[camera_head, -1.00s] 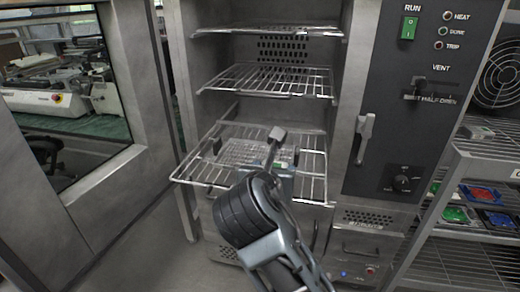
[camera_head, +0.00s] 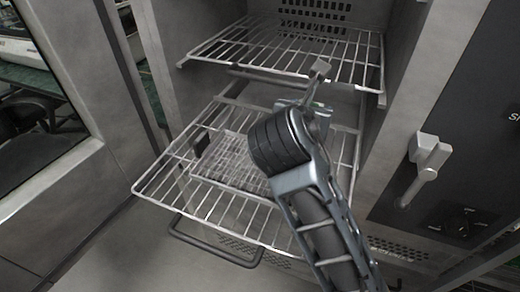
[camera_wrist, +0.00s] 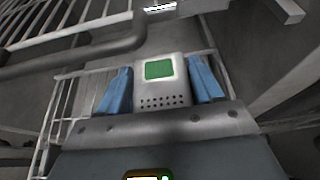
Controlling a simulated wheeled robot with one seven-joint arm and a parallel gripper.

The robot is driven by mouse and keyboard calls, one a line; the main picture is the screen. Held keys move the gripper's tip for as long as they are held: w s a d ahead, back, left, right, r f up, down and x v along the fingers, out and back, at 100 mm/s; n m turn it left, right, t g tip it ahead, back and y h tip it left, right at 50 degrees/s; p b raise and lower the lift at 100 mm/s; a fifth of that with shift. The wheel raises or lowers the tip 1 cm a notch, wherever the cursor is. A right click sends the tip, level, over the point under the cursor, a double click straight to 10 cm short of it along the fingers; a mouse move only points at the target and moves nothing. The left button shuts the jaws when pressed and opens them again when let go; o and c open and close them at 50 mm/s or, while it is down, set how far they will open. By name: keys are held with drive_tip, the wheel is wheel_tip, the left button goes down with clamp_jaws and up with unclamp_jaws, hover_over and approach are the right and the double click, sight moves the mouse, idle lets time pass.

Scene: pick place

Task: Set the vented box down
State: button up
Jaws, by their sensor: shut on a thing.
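The vented box (camera_wrist: 162,88) is a small grey case with a green panel and rows of dark vent holes, in the wrist view. My gripper (camera_wrist: 160,68) is shut on it, with one blue finger on each side. In the head view my arm hides most of the gripper and the box. They are over the back right part of the pulled-out lower wire shelf (camera_head: 175,192), below the shelf above. I cannot tell whether the box touches anything beneath it.
A mesh tray (camera_head: 228,170) with a black handle lies on the lower shelf, left of my arm. A second wire shelf (camera_head: 285,50) is close above. The oven door stands open at the left; a latch handle (camera_head: 428,165) juts out at the right.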

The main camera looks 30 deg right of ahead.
drive_tip(key=b, duration=0.1)
hover_over(253, 165)
wheel_tip(253, 165, down, 7)
drive_tip(key=shift+d+r, duration=0.1)
drive_tip(key=shift+d, duration=0.05)
drive_tip(key=shift+f, duration=2.05)
drive_tip(key=o, duration=1.1)
drive_tip(key=shift+f, duration=0.1)
drive_tip(key=shift+o, duration=0.2)
drive_tip(key=shift+r, duration=0.2)
drive_tip(key=v, duration=1.2)
drive_tip(key=shift+f, duration=0.15)
